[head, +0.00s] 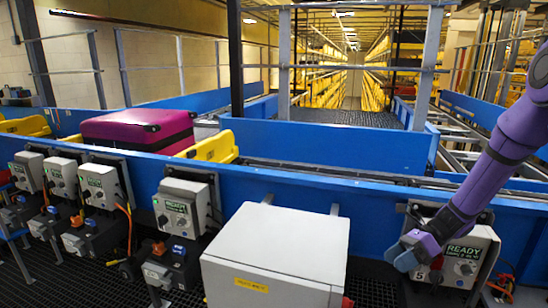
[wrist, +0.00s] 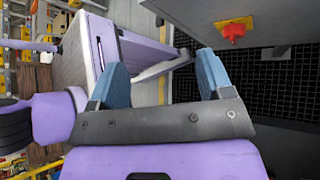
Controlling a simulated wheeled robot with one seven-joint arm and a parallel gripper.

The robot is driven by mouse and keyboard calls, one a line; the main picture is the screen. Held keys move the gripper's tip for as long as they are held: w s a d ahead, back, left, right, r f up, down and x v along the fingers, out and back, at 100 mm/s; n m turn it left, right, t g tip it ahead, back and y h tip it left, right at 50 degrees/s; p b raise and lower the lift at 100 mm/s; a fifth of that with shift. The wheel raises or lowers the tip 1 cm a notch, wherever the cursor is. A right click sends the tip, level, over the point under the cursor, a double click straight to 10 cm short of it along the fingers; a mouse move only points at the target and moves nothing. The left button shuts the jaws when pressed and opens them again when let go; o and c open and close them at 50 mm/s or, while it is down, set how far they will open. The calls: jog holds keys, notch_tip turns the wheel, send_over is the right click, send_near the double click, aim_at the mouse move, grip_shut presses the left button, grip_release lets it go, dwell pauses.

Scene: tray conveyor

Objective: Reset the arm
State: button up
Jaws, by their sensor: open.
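My purple arm reaches in from the right edge of the head view. My gripper (head: 414,250) with blue fingers is beside the front of the rightmost control box (head: 466,255), which is labelled READY. I cannot tell whether it touches the box. In the wrist view my gripper (wrist: 160,78) shows two blue fingers spread well apart, with nothing held between them. A red knob on a yellow base (wrist: 234,29) is on a grey surface to the right of the fingers in the wrist view.
A blue conveyor wall (head: 300,195) runs across behind several control boxes. A white cabinet (head: 275,250) stands left of my gripper. A magenta suitcase (head: 138,128) lies on the conveyor between yellow tray ends (head: 212,148). Dark grating (head: 371,291) shows between cabinet and rightmost box.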

jog(key=s+r+n+t+h, duration=0.3)
jog(key=s+r+n+h, duration=0.2)
jog(key=s+r+n, duration=0.6)
jog(key=s+a+r+n+t+h, duration=0.1)
jog(key=s+r+n+t+h, duration=0.3)
jog(key=s+r+n, duration=0.7)
jog(key=shift+s+r+n+h, duration=0.4)
jog(key=shift+s+r+h, duration=0.8)
jog(key=shift+r, duration=1.9)
jog(key=shift+w, duration=0.1)
